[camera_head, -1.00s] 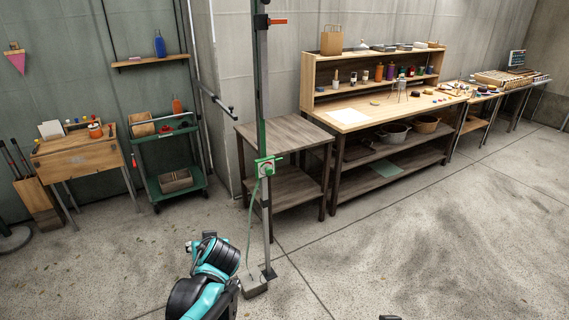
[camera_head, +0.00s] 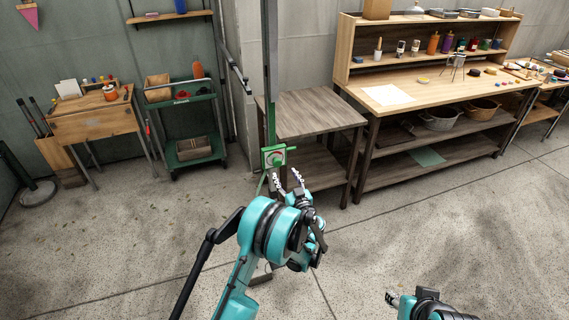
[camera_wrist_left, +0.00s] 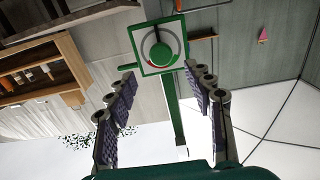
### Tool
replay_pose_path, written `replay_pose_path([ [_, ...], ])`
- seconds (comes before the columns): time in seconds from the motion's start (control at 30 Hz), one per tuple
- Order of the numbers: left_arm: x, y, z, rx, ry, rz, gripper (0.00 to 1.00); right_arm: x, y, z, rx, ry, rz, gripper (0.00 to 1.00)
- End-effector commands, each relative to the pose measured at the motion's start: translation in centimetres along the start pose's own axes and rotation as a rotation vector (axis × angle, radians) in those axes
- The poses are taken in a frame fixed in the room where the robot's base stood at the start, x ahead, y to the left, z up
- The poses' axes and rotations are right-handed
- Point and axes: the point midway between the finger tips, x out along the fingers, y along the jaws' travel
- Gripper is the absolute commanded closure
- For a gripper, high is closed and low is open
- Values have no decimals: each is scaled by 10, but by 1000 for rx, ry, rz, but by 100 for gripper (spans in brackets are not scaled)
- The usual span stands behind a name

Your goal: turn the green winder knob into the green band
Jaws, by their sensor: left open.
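The green winder knob (camera_wrist_left: 160,53) sits on a square green-framed plate (camera_wrist_left: 142,66) with a pale dial, in the upper middle of the left wrist view. A dark grey pointer lies on the knob, and a red band shows at the dial's lower left. I cannot clearly make out the green band. In the head view the winder plate (camera_head: 274,149) is on the upright post. My left gripper (camera_head: 285,174) is open just in front of it; in the wrist view its fingers (camera_wrist_left: 160,76) are spread either side, short of the knob. My right gripper (camera_head: 392,298) is low at right, its jaws unclear.
The grey post (camera_head: 270,60) rises above the winder. A dark wooden table (camera_head: 315,112) stands right behind it, with a long workbench (camera_head: 425,86) farther right. A green trolley (camera_head: 190,125) and wooden desk (camera_head: 92,122) stand left.

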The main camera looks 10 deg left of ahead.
Motion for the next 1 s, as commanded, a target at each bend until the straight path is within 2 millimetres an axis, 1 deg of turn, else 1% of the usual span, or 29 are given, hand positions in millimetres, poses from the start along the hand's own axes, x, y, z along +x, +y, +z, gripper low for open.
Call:
replay_pose_path([
  [0.03,9,-2,2,0,0,-4,48,4,0,3,0,0,0,60],
  [0.2,38,-2,3,1,-1,-4,48,11,0,8,0,0,0,60],
  [0.33,56,-1,2,1,-2,-3,48,15,0,11,0,0,0,60],
  [0.5,66,-1,1,1,-2,-2,48,17,0,12,0,0,0,60],
  [0.73,67,-1,0,1,-2,-2,48,17,0,12,0,0,0,60],
  [0.77,67,-1,0,1,-2,-2,50,16,0,12,0,0,0,60],
  [0.8,67,-1,0,1,-2,-2,61,16,0,12,0,0,0,60],
  [0.87,67,-1,0,1,-2,-2,77,16,0,12,0,0,0,60],
  [0.9,67,-1,0,1,-2,-2,87,17,0,12,0,0,0,60],
  [0.93,67,-1,0,1,-2,-2,95,17,0,12,0,0,0,60],
  [1.0,67,-1,0,1,-2,-2,97,17,0,12,0,0,0,60],
])
